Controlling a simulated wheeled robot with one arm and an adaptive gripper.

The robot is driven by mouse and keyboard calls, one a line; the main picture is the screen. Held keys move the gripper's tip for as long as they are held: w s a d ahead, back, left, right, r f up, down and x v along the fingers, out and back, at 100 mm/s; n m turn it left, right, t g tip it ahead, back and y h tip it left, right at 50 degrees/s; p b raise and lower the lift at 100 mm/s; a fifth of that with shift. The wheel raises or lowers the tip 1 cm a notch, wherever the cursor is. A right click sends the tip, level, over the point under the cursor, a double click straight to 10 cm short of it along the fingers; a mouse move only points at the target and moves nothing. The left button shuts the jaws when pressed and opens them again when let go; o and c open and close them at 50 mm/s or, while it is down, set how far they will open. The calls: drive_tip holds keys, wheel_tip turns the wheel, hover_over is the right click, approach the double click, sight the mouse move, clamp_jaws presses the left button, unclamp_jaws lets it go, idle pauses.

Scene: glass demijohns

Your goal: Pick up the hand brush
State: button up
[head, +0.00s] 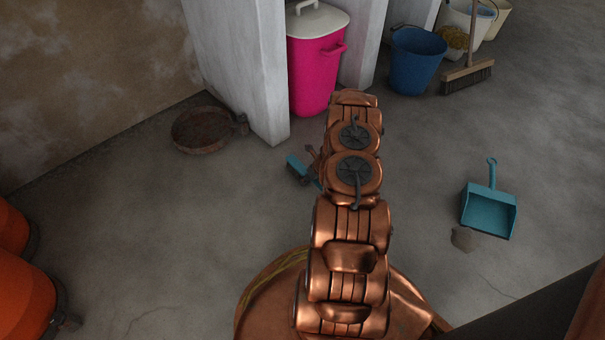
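The hand brush (296,166) lies on the grey floor left of my arm in the head view. Its teal handle end shows, with dark bristles below, and the rest is hidden behind my copper arm. My gripper (313,157) is mostly hidden by my arm. Only a thin copper part of it shows, close beside the brush. I cannot tell whether it touches the brush or whether its fingers are open or shut.
A teal dustpan (488,208) lies at right by a small dirt pile (463,239). A rusty round pan (202,130) lies near the wall. A pink bin (315,65), blue bucket (416,62) and broom (468,77) stand behind. Orange containers (22,295) stand at left.

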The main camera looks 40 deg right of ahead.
clamp_jaws()
drive_tip(key=shift+a+r, duration=0.1)
drive_tip(key=shift+r, duration=0.25)
wheel_tip(320, 180, up, 3)
drive_tip(key=shift+s+r+p, duration=0.1)
drive_tip(key=shift+r+p, duration=0.1)
drive_tip(key=shift+p, duration=1.05)
drive_tip(key=s+a+p, duration=0.1)
drive_tip(key=s, duration=0.3)
drive_tip(key=s+a+p, duration=0.1)
drive_tip(key=s, duration=0.3)
drive_tip(key=s+a+p, duration=0.1)
drive_tip(key=s, duration=0.3)
drive_tip(key=shift+s+a+r, duration=0.2)
drive_tip(key=shift+a+r, duration=0.1)
drive_tip(key=shift+r, duration=0.1)
drive_tip(key=shift+s+a+p, duration=0.2)
drive_tip(key=shift+s, duration=0.5)
drive_tip(key=shift+s+a+p, duration=0.2)
drive_tip(key=shift+s, duration=0.45)
